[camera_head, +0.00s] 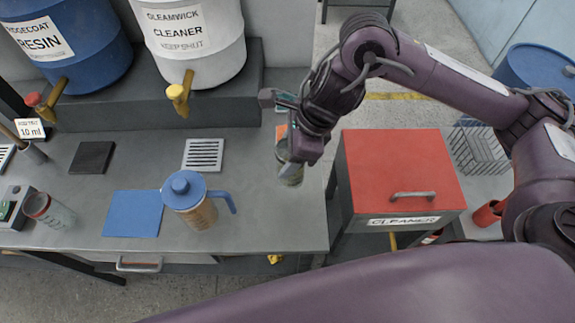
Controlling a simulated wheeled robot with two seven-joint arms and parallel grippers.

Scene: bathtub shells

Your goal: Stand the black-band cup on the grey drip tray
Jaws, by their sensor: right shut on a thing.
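My right gripper (292,153) is shut on a clear cup (290,176) near the right edge of the grey table. The gripper covers the cup's upper part, so I cannot make out its band colour. The cup looks close to upright; I cannot tell whether its base touches the table. The grey drip tray (203,154), light and slotted, lies flat and bare to the left of the held cup. Another clear cup, with a red band (47,210), stands at the far left. My left gripper is not in view.
A blue-lidded jug (195,201) stands in front of the drip tray, beside a blue mat (132,213). A dark square pad (92,157) lies left of the tray. White (190,35) and blue (70,40) drums with taps stand behind. A red box (400,172) is at right.

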